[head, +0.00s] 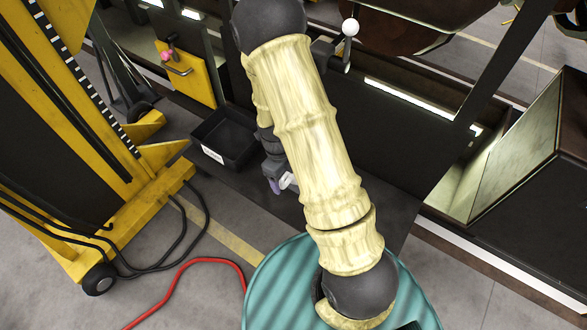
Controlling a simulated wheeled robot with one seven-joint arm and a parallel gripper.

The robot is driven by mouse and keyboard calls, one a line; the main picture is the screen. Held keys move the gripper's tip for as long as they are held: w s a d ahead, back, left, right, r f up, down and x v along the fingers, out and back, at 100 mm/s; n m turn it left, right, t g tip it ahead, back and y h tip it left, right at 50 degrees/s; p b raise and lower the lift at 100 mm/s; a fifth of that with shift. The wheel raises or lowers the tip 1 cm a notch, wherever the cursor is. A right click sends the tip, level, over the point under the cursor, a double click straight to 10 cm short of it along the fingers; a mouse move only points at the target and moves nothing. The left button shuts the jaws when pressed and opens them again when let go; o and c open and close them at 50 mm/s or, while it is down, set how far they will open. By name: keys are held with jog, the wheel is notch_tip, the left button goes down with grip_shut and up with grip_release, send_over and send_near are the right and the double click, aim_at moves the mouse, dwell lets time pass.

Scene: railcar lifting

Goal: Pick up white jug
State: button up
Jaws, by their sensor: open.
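A small white thing (289,181) shows at the left edge of my arm, over the dark bench top. It may be the white jug, but most of it is hidden behind my arm and its shape cannot be made out. My gripper (275,185) points down right beside it, on its left. The gripper is open, and a purplish fingertip shows. The other finger is not clearly seen. I cannot tell whether the gripper touches the white thing.
A black bin (229,160) with a white label stands left of my gripper on the dark bench (245,195). A yellow lifting machine (150,205) stands at the left, with black cables and a red hose (185,268) on the floor. A dark open box (520,150) is at right.

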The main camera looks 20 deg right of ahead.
jog(key=shift+f, duration=0.25)
dwell(0.3)
jog(key=c, duration=1.3)
jog(key=shift+c, duration=0.2)
jog(key=shift+a+r+b, duration=0.1)
jog(key=shift+r+b, duration=0.05)
jog(key=shift+b, duration=0.35)
jog(key=shift+s+a+r+b, duration=0.1)
jog(key=shift+r+b, duration=0.05)
jog(key=shift+b, duration=0.25)
jog(key=r, duration=0.2)
jog(key=r+b, duration=0.1)
jog(key=r, duration=0.1)
jog(key=r+b, duration=0.1)
jog(key=r, duration=0.1)
jog(key=shift+s+a+r, duration=0.15)
jog(key=shift+s+a, duration=0.1)
jog(key=shift+a, duration=0.15)
jog(key=s+a+b, duration=0.3)
jog(key=s+a, duration=0.8)
jog(key=a, duration=0.4)
jog(key=shift+b, duration=0.35)
